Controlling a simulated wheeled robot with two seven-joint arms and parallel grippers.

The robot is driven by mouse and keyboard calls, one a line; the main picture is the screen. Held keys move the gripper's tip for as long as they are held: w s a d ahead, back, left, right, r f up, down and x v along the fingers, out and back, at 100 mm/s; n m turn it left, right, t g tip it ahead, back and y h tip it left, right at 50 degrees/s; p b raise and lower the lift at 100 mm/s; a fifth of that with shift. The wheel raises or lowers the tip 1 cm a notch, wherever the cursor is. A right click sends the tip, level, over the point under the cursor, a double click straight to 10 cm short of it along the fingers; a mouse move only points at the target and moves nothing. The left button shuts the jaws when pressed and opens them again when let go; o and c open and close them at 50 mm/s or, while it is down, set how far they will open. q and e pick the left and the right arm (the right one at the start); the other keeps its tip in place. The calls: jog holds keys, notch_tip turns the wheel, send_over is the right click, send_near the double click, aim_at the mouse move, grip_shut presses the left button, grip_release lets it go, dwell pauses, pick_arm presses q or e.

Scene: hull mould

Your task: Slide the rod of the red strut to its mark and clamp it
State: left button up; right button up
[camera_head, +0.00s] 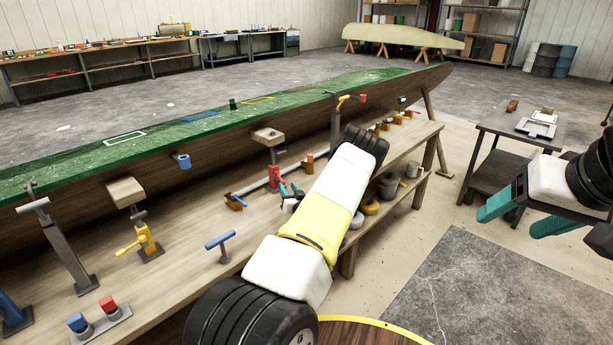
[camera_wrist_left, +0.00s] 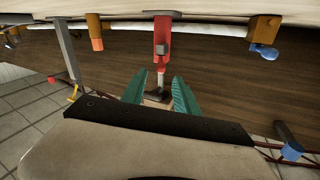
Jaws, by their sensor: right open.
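The red strut (camera_head: 273,178) stands on the bench below the green hull mould, with a grey rod (camera_head: 272,156) and a wooden pad (camera_head: 268,135) above it. In the left wrist view, which looks inverted, the red strut body (camera_wrist_left: 162,38) is at top centre, and its rod (camera_wrist_left: 160,76) runs down towards a dark plate between my fingers. My left gripper (camera_head: 290,192) is beside the strut's red body. In the wrist view its teal fingers (camera_wrist_left: 158,97) are apart, one each side of the rod's end; contact cannot be told. My right gripper (camera_head: 522,212) is open and empty at right. Any mark on the rod cannot be made out.
The green hull mould (camera_head: 210,118) runs along the bench (camera_head: 185,280). A yellow strut (camera_head: 148,243) and a grey strut (camera_head: 62,245) stand left of the red one. A blue T-handle (camera_head: 222,242) stands nearer the front. A small table (camera_head: 490,122) is at right.

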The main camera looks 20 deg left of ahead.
aim_at(284, 182)
pick_arm(q)
jog(key=x, duration=0.6)
jog(key=shift+w+a, duration=0.1)
jog(key=shift+w, duration=0.05)
jog(key=shift+c, duration=0.5)
grip_shut()
dwell(0.8)
